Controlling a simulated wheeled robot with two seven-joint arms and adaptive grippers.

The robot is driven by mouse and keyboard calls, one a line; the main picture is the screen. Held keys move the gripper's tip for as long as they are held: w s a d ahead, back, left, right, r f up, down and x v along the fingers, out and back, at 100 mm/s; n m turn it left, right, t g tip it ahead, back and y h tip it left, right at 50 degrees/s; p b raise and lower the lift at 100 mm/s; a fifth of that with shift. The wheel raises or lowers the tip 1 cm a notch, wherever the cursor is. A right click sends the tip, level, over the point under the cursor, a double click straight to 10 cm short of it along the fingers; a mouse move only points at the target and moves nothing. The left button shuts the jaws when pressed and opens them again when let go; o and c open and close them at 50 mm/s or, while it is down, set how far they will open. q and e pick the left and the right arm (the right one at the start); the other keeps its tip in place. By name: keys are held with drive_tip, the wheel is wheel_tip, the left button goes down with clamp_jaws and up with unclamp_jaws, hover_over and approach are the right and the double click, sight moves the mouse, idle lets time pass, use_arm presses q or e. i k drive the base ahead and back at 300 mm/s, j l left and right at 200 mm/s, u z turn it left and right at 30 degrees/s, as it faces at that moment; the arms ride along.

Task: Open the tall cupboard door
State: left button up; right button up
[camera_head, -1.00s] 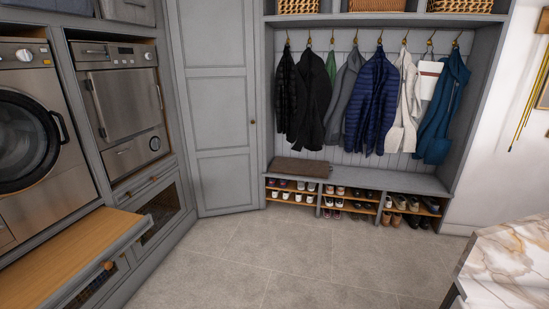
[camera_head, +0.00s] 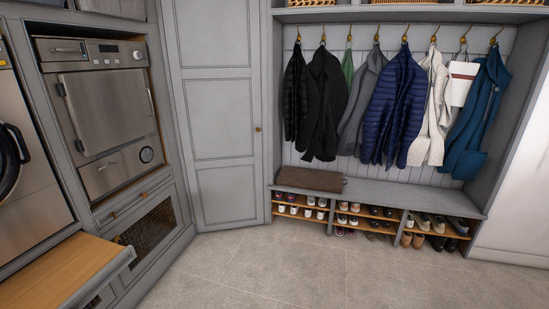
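The tall cupboard door (camera_head: 221,110) is a grey panelled door in the corner, between the appliance units and the coat bench. It looks shut. Its small brass knob (camera_head: 257,129) is at the right edge, about halfway up. Neither of my grippers shows in the head view.
A pull-out wooden shelf (camera_head: 62,270) juts out at the lower left, below the steel appliances (camera_head: 107,107). The boot bench (camera_head: 395,194), with shoes below and hanging coats (camera_head: 398,105) above, stands right of the door. The tiled floor (camera_head: 270,262) in front is clear.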

sight(213, 46)
drive_tip(key=i, duration=0.85)
drive_tip(key=i+z, duration=0.15)
drive_tip(key=i, duration=0.35)
drive_tip(key=i+j+z, duration=0.1)
drive_tip(key=i, duration=0.4)
drive_tip(key=i+j+z, duration=0.15)
drive_tip(key=i, duration=0.35)
